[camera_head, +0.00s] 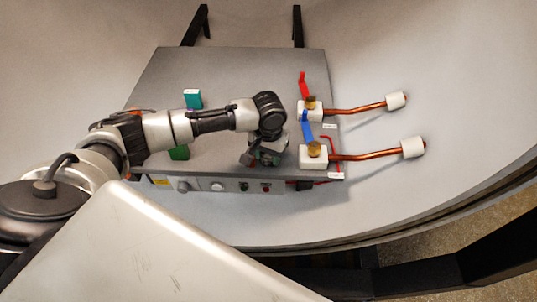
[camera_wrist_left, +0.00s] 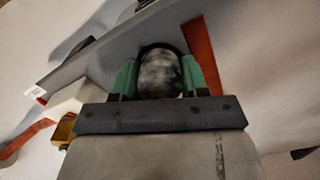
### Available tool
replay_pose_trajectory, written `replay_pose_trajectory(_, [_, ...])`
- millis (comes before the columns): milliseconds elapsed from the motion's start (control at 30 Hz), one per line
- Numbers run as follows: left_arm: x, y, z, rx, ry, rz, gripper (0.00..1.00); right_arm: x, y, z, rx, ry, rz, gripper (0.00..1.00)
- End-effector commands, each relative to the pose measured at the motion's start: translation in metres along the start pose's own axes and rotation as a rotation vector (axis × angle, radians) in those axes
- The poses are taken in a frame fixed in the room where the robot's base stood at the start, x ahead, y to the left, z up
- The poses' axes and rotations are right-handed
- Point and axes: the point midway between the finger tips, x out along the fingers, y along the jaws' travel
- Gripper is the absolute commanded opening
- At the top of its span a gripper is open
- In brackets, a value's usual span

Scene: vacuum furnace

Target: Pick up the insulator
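No part in view is marked as the insulator. Two white end pieces sit on copper rods at the right in the head view, a far one (camera_head: 396,100) and a near one (camera_head: 413,147). My left gripper (camera_head: 265,158) hangs over the front right part of the grey box (camera_head: 230,70), left of the near white block (camera_head: 312,158). In the left wrist view its green fingers (camera_wrist_left: 158,75) stand apart on both sides of a mottled grey, rounded piece (camera_wrist_left: 160,74). I cannot tell whether they grip it. My right gripper is not in view.
A far white block (camera_head: 310,112), red lever (camera_head: 303,85) and blue lever (camera_head: 306,127) stand along the box's right edge. A teal block (camera_head: 192,98) and green block (camera_head: 180,153) show near my left arm. The pale curved floor right of the rods is clear.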

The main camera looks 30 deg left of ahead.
Motion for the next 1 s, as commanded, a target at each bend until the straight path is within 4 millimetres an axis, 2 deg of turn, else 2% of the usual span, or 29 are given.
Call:
replay_pose_trajectory(33, [0.000, 0.000, 0.000, 0.000, 0.000, 0.000, 0.28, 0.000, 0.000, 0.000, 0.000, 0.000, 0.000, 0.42])
replay_pose_trajectory(100, [0.000, 0.000, 0.000, 0.000, 0.001, 0.000, 0.18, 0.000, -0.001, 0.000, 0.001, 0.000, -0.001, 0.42])
replay_pose_trajectory(467, [-0.006, 0.000, -0.001, 0.000, 0.002, 0.001, 0.18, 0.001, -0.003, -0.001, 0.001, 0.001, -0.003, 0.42])
replay_pose_trajectory(567, [-0.016, 0.000, -0.001, 0.000, 0.003, 0.002, 0.18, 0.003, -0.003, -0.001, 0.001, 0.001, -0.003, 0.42])
replay_pose_trajectory(700, [-0.041, 0.000, -0.002, 0.000, 0.005, 0.002, 0.18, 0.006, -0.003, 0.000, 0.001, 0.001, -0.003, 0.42])
replay_pose_trajectory(1000, [-0.081, 0.069, 0.010, 0.006, 0.004, 0.005, 0.18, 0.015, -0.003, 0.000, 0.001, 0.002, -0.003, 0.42])
